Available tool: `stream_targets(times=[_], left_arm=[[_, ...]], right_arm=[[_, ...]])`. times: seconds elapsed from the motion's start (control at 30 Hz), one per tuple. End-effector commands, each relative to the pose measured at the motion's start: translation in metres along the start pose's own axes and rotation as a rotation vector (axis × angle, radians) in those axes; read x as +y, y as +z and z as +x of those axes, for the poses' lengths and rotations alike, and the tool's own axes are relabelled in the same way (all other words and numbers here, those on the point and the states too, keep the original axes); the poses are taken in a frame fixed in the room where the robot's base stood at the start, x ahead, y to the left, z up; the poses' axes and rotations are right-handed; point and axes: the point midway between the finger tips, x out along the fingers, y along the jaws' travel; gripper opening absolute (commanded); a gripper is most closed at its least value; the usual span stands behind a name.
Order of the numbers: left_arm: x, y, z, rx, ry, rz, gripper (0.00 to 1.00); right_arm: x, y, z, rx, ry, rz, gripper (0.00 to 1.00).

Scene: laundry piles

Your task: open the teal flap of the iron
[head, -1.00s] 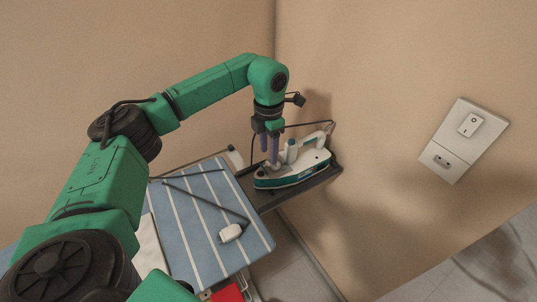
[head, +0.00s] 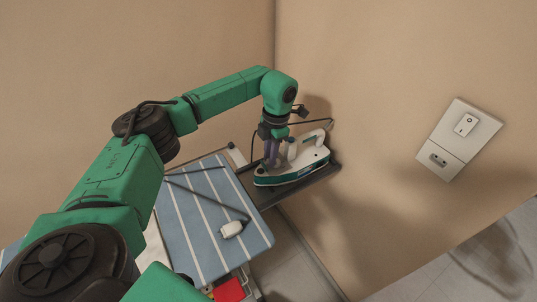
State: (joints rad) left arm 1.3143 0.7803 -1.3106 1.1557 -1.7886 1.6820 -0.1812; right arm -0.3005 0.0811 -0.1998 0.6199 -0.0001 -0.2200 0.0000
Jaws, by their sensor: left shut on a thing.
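The white and teal iron (head: 300,168) lies on a dark tray (head: 325,177) at the far end of the ironing board, against the wall corner. My left gripper (head: 271,162) points down at the front part of the iron with its purple fingers close together. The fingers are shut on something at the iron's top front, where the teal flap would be. The flap itself is too small and hidden behind the fingers to make out. My right gripper is not in view.
The blue striped ironing board (head: 205,215) fills the lower middle. A white plug (head: 231,229) on a dark cord lies on it. A wall plate with a switch and socket (head: 455,140) is on the right wall. A red item (head: 229,290) shows below the board.

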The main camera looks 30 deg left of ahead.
Motion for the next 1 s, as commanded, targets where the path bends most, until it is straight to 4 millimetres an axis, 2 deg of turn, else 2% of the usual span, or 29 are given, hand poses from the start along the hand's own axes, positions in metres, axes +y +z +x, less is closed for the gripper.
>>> stream_targets(times=[0.23,0.6,0.63,0.67,0.7,1.0], left_arm=[[-0.0003,0.0086,0.0022,0.152,0.001,-0.001,0.00],[-0.0001,0.0085,0.0014,0.173,0.000,0.000,0.00],[-0.0001,0.0085,0.0014,0.173,0.000,0.000,0.34],[-0.0001,0.0085,0.0014,0.173,0.000,0.000,0.46],[-0.0001,0.0084,0.0014,0.173,0.000,0.000,0.52],[-0.0001,0.0084,0.0012,0.173,0.000,0.000,0.52]], right_arm=[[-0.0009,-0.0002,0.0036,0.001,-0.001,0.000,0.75],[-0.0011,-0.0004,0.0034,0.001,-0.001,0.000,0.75],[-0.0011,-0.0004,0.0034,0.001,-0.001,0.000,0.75],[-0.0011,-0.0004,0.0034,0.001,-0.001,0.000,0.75],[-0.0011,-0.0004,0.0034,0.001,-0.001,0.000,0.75],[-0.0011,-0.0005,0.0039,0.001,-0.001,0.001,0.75]])
